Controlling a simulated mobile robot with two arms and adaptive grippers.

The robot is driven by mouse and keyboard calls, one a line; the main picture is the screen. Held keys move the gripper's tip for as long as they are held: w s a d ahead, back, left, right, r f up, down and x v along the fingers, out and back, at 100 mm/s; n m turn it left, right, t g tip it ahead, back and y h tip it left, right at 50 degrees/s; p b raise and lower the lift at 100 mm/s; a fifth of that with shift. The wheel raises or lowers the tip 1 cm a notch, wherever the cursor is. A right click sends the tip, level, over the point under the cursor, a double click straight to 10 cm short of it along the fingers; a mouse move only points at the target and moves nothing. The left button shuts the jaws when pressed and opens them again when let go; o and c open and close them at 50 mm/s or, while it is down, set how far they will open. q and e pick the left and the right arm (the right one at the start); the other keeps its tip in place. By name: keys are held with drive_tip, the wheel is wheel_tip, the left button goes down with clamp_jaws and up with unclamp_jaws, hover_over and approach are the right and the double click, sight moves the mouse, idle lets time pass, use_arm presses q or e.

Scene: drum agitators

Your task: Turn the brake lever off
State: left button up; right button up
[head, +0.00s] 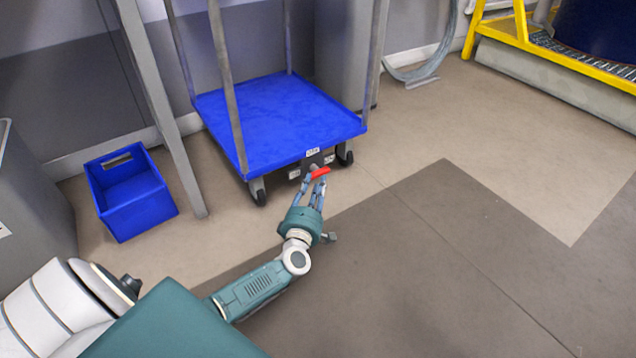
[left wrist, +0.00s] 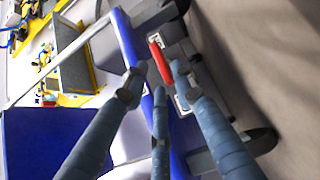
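The brake lever (head: 320,172) is a short red handle on a dark bracket (head: 314,160) at the front edge of the blue cart (head: 270,120). In the left wrist view the red lever (left wrist: 160,59) lies just beyond the fingertips, slanting across the gap between them. My left gripper (head: 316,184) reaches up to the lever from the front. Its fingers are spread apart in the left wrist view (left wrist: 155,92). It is open and grips nothing; whether a finger touches the lever cannot be told. My right gripper is not in view.
Small white labels (head: 313,152) sit around the bracket. A blue crate (head: 130,192) stands on the floor left of the cart, beside a grey post (head: 165,110). A yellow-framed platform (head: 560,50) stands at the back right. The floor (head: 460,240) right of my arm is clear.

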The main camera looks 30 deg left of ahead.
sight(318, 175)
use_arm(q)
drive_tip(key=b+x, duration=0.2)
drive_tip(key=x, duration=0.2)
drive_tip(key=shift+w, duration=0.2)
drive_tip(key=shift+c, duration=0.6)
clamp_jaws()
